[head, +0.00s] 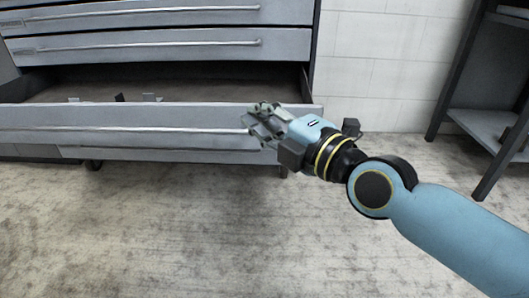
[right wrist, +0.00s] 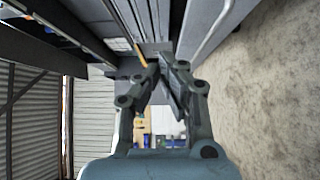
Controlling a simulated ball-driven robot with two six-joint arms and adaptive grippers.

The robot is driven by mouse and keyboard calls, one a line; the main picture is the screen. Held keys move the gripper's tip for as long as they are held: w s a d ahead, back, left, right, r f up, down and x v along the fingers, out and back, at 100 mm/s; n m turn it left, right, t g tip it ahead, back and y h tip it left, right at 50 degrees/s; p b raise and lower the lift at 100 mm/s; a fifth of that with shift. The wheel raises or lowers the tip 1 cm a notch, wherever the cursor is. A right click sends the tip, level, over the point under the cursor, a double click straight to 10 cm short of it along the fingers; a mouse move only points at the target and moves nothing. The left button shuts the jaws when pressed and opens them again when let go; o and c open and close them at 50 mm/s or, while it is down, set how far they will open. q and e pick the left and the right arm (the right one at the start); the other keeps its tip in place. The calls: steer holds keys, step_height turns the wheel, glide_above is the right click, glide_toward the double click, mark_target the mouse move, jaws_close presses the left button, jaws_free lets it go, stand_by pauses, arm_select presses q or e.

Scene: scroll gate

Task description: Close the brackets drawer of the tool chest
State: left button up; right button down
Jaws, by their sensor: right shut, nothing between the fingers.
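The tool chest (head: 150,53) is grey, with long silver bar handles, at the upper left of the head view. My right gripper (head: 258,125) is shut and empty at the right end of that drawer's front, by the handle's end. I cannot tell whether it touches. In the right wrist view its fingers (right wrist: 167,75) come together beside grey drawer surfaces. My left gripper is not in view.
Two upper drawers (head: 140,45) look shut. A dark shelf unit (head: 480,120) stands at the right. A white block wall (head: 385,60) is behind. The concrete floor (head: 200,240) in front of the chest is clear.

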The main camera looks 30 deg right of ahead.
step_height(320, 180, down, 5)
steer(key=b, duration=0.3)
glide_toward(232, 111)
steer(key=w+a+r, duration=0.2)
steer(key=w+a, duration=0.2)
steer(key=a, duration=0.1)
steer(key=shift+w+d+p, duration=0.4)
steer(key=shift+w+d, duration=0.25)
steer(key=shift+w, duration=0.3)
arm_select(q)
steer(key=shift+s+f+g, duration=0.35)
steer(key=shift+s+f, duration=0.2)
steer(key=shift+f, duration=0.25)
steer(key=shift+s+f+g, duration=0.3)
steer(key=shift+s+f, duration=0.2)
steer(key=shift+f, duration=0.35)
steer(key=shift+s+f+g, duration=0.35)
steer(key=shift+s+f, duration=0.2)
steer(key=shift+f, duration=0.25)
arm_select(e)
steer(key=shift+w+d+f, duration=0.15)
steer(key=shift+w+d, duration=0.2)
steer(key=shift+w, duration=0.1)
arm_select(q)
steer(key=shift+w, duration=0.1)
arm_select(e)
steer(key=shift+d, duration=0.1)
